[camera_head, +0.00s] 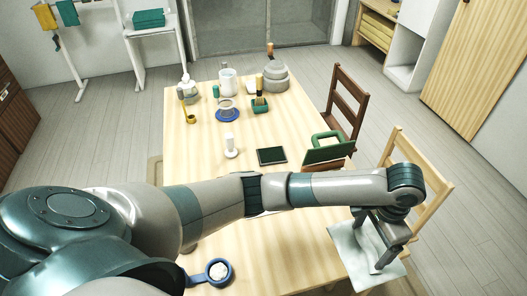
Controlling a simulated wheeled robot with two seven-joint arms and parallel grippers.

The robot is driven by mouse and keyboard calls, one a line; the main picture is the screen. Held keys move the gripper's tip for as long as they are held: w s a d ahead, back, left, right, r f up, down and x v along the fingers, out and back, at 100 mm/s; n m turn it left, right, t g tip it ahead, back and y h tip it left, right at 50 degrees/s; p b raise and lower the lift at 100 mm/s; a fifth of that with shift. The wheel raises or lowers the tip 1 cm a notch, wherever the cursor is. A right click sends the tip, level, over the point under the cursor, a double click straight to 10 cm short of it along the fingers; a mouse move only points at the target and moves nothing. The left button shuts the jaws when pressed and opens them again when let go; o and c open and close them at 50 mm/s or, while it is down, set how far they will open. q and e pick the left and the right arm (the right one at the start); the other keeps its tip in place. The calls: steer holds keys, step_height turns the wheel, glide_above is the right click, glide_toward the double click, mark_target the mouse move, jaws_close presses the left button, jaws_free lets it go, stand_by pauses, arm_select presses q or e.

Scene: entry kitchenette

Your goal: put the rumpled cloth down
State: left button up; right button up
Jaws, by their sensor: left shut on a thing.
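The rumpled cloth (352,262) is a pale, grey-white sheet at the lower right of the head view, by the right edge of the wooden table (195,150). My left arm reaches across the table from the left. My left gripper (380,262) points down over the cloth and is shut on it. The gripper hides part of the cloth, and I cannot tell whether the cloth touches the table. My right gripper is not in view.
A green-handled board (325,152), a dark tablet-like slab (272,156) and a white stand (231,148) are mid-table. Pots (275,75) and cups stand at the far end. Chairs (345,105) line the right side.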

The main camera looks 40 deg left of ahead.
arm_select(q)
steer(key=a+f+p, duration=0.1)
steer(key=a+f, duration=0.1)
steer(key=a, duration=0.2)
steer(key=a+f+p, duration=0.1)
steer(key=a+f, duration=0.1)
steer(key=a, duration=0.1)
steer(key=a+f+p, duration=0.1)
steer(key=a+f, duration=0.1)
steer(key=a, duration=0.2)
steer(key=shift+s+a+f, duration=0.3)
steer(key=shift+s+f, duration=0.1)
steer(key=shift+f, duration=0.1)
steer(key=shift+f+p, duration=0.5)
steer(key=shift+f, duration=1.45)
steer(key=shift+f, duration=0.15)
steer(key=o, duration=0.9)
steer(key=shift+o, duration=0.2)
